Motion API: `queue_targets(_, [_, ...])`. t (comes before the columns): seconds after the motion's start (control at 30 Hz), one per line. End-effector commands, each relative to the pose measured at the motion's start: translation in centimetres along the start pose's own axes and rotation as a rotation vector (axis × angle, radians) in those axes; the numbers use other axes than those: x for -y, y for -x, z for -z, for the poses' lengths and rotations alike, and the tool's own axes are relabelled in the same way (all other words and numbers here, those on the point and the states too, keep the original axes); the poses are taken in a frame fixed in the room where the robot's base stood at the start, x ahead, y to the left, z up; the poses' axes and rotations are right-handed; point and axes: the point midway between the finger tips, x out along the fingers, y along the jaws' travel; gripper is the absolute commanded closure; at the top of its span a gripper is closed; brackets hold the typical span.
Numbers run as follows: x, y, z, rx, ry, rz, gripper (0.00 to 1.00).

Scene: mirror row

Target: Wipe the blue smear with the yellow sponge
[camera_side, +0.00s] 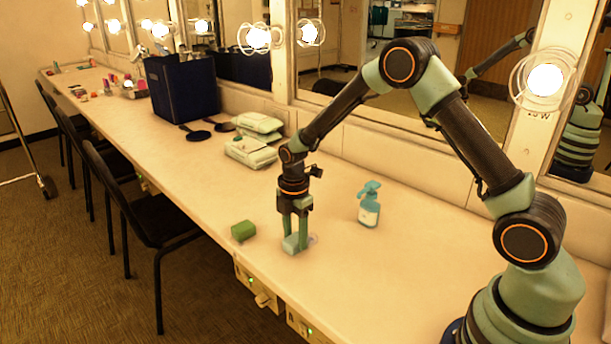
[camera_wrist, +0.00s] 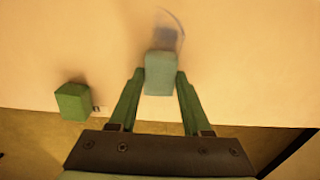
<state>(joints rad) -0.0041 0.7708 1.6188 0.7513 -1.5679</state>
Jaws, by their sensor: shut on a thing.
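My gripper (camera_side: 294,240) is shut on a pale blue-green block (camera_side: 294,243), held low at the counter near its front edge. In the wrist view the block (camera_wrist: 160,73) sits between both fingertips (camera_wrist: 158,80). Whether it touches the counter is hard to tell. No block in view looks yellow. A faint bluish smear (camera_wrist: 165,36) lies on the counter just beyond the block in the wrist view, its near part possibly hidden by the block. In the side view only a pale trace (camera_side: 313,239) shows right of the block. A green block (camera_side: 243,231) sits left of my gripper.
A teal pump bottle (camera_side: 369,208) stands right of my gripper. White packets (camera_side: 252,152), a black hand mirror (camera_side: 195,134) and a dark blue bin (camera_side: 182,90) are farther along the counter (camera_side: 400,290). The mirrors bound the back. The counter's front edge is close to the gripper.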

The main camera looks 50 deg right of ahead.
Motion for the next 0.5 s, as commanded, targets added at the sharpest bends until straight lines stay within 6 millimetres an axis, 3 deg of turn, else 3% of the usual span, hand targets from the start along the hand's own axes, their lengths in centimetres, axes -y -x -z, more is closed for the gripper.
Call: queue_targets(0.5, [0.1, -0.1, -4.9, 0.0, -0.003, 0.002, 1.0])
